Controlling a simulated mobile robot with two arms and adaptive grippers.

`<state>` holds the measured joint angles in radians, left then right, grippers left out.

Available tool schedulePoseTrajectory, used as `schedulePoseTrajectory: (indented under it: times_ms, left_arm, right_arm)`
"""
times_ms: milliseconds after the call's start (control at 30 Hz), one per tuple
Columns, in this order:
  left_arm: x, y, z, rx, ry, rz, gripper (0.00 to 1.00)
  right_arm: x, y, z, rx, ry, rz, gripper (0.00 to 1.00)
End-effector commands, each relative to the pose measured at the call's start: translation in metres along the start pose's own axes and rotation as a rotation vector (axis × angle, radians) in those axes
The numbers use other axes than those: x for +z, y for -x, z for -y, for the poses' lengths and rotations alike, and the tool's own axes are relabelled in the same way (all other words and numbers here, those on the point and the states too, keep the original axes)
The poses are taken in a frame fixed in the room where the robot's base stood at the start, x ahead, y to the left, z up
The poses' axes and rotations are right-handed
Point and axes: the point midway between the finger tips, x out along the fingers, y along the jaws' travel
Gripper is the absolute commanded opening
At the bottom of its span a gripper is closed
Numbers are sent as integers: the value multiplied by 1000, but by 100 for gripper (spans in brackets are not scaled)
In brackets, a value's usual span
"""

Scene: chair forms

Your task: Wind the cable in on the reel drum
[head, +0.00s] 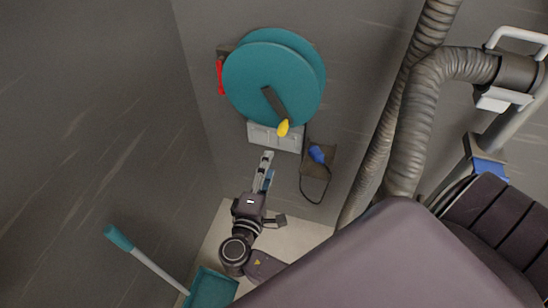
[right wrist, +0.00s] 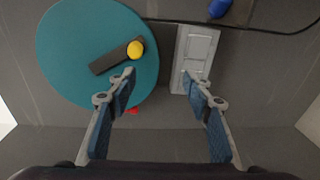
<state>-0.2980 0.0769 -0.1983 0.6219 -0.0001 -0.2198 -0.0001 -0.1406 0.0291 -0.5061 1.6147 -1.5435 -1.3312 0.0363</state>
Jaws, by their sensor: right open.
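The teal reel drum (head: 262,84) is mounted on the grey wall and also shows at the upper left of the right wrist view (right wrist: 75,65). Its dark crank arm (head: 272,101) ends in a yellow knob (head: 283,127), which points down and slightly right; the knob shows in the right wrist view too (right wrist: 135,50). A black cable (head: 304,180) hangs from below the drum near a blue plug (head: 317,154). My right gripper (head: 266,158) is open and empty, below the drum and apart from the knob. My left gripper is not in view.
A pale wall plate (head: 262,137) sits just below the drum. A red part (head: 220,77) is at the drum's left edge. Thick ribbed hoses (head: 400,130) and a dark padded chair (head: 400,260) fill the right. A teal dustpan (head: 210,289) stands at lower left.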

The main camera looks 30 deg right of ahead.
Motion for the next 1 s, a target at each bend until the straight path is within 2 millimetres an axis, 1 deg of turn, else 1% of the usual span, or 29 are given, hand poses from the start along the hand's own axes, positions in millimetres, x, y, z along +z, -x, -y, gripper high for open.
schedulePoseTrajectory:
  times_ms: [33, 100, 200, 267, 367, 633, 800, 900, 1000]
  left_arm:
    - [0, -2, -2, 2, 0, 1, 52]
    - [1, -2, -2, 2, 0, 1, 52]
    - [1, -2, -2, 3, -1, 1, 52]
    - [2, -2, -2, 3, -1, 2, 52]
    - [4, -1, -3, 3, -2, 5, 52]
    - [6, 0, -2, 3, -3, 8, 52]
    - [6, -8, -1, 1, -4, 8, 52]
    - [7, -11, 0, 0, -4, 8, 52]
    - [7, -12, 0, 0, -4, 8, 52]
  right_arm:
    - [2, 2, -15, 37, -18, 14, 46]
    - [4, 4, -30, 71, -33, 29, 46]
    - [6, 2, -39, 92, -41, 39, 46]
    - [6, -2, -40, 95, -42, 40, 46]
    - [6, -14, -42, 95, -41, 39, 46]
    - [8, -66, -45, 93, -38, 38, 46]
    - [9, -93, -46, 91, -40, 39, 46]
    - [9, -105, -47, 91, -39, 38, 46]
    - [10, -111, -47, 90, -39, 38, 46]
